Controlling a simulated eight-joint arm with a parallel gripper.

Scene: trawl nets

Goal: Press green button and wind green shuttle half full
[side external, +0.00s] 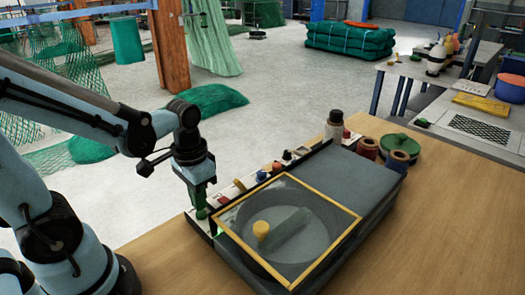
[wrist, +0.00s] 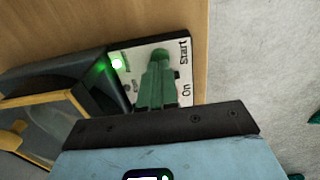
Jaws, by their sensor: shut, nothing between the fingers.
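My gripper (side external: 201,198) is shut and empty, pointing down at the near-left end of the white control panel (side external: 222,198). In the wrist view its green fingers (wrist: 159,62) reach the panel between a glowing green light (wrist: 116,62) and the words "Start" and "On". A green button under the fingertips is mostly hidden, and I cannot tell whether it is pressed. The grey winding machine (side external: 360,190) has a clear, yellow-framed lid (side external: 325,258) lying over a round well. In the well are a yellow knob (side external: 261,231) and a dull greenish bar, possibly the shuttle (side external: 291,232).
A red knob (side external: 277,168) and a blue knob (side external: 262,176) stand along the panel. A dark-capped bottle (side external: 334,124), twine spools (side external: 399,160) and a green round object (side external: 396,142) stand behind the machine. The wooden table is clear at front right (side external: 450,225).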

